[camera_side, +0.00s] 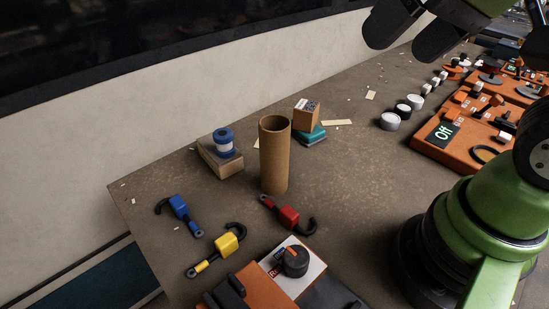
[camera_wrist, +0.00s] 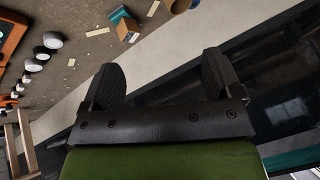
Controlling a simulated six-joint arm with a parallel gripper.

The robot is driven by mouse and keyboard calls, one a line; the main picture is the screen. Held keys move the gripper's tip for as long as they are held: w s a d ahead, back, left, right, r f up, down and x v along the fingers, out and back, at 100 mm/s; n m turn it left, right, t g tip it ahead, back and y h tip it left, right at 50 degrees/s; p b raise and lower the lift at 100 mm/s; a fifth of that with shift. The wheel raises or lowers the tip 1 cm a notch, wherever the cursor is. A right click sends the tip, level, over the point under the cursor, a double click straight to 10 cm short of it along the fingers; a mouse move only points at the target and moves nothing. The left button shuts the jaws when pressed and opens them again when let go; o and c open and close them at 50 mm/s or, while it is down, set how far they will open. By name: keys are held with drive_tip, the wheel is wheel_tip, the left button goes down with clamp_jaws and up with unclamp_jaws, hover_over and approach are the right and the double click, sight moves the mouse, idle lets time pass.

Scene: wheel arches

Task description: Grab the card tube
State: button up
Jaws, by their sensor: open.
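The brown card tube (camera_side: 275,156) stands upright on the table in the side view, with its open end up. Part of it shows at the top edge of the wrist view (camera_wrist: 180,5). My gripper (camera_side: 400,45) is high at the top of the side view, to the right of the tube and well apart from it. In the wrist view its two dark fingers (camera_wrist: 160,85) are spread wide with nothing between them.
A cardboard box (camera_side: 307,115) on a teal item (camera_side: 310,135) stands right of the tube. A blue spool (camera_side: 224,142) sits on a wooden block (camera_side: 215,160) to the left. Blue (camera_side: 179,208), yellow (camera_side: 226,244) and red (camera_side: 289,216) hooked tools lie in front. Orange units (camera_side: 460,140) stand right.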

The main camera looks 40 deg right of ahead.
drive_tip(key=w+a+f+g+h, duration=0.25)
drive_tip(key=w+f, duration=0.35)
drive_tip(key=w, duration=0.4)
drive_tip(key=n, duration=0.2)
approach(274, 129)
drive_tip(key=x, duration=0.8)
drive_tip(key=shift+s+a+f, duration=0.25)
drive_tip(key=shift+a+f, duration=0.25)
drive_tip(key=shift+a, duration=0.1)
drive_tip(key=shift+c, duration=0.5)
drive_tip(key=c, duration=1.1)
